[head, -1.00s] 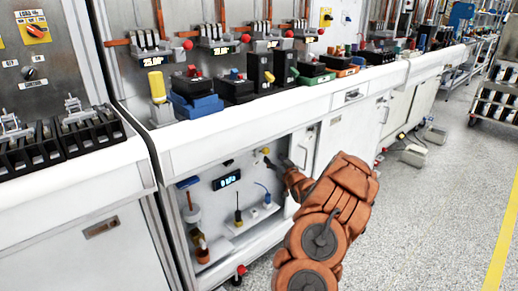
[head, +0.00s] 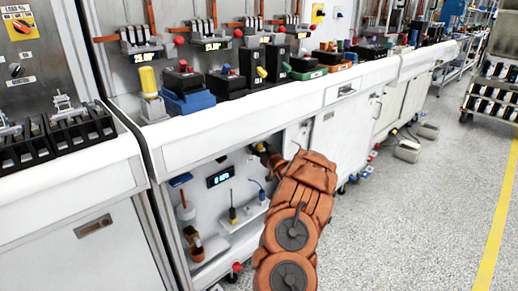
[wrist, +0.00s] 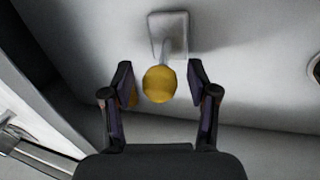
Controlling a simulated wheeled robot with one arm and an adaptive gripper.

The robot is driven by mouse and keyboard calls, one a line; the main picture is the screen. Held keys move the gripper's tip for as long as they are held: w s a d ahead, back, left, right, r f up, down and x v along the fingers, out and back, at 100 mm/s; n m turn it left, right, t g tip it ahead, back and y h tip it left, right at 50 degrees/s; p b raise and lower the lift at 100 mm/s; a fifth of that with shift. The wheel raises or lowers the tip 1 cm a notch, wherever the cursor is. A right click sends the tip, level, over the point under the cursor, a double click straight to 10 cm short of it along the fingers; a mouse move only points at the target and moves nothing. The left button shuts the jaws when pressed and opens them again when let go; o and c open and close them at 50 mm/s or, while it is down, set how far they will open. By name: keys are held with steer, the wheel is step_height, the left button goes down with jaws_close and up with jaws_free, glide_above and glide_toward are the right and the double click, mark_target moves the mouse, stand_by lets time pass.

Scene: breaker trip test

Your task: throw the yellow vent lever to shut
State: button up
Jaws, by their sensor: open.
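The yellow vent lever (wrist: 159,84) shows in the wrist view as a round yellow knob on a short grey stem. The stem comes from a pale square plate (wrist: 169,32) on the cabinet's inner wall. My gripper (wrist: 160,88) is open, with one finger on each side of the knob. A gap shows on the right; on the left, a yellow patch shows by the finger, and I cannot tell whether it touches. In the head view my gripper (head: 262,148) reaches into the open lower bay, and my arm hides part of the lever area.
The lower bay holds a digital display (head: 220,177), a shelf with small bottles and a blue-handled tool. The white bench (head: 235,125) overhangs it and carries several breakers. A red-topped foot (head: 236,268) stands at floor level.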

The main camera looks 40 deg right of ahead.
jaws_close()
stand_by(0.5)
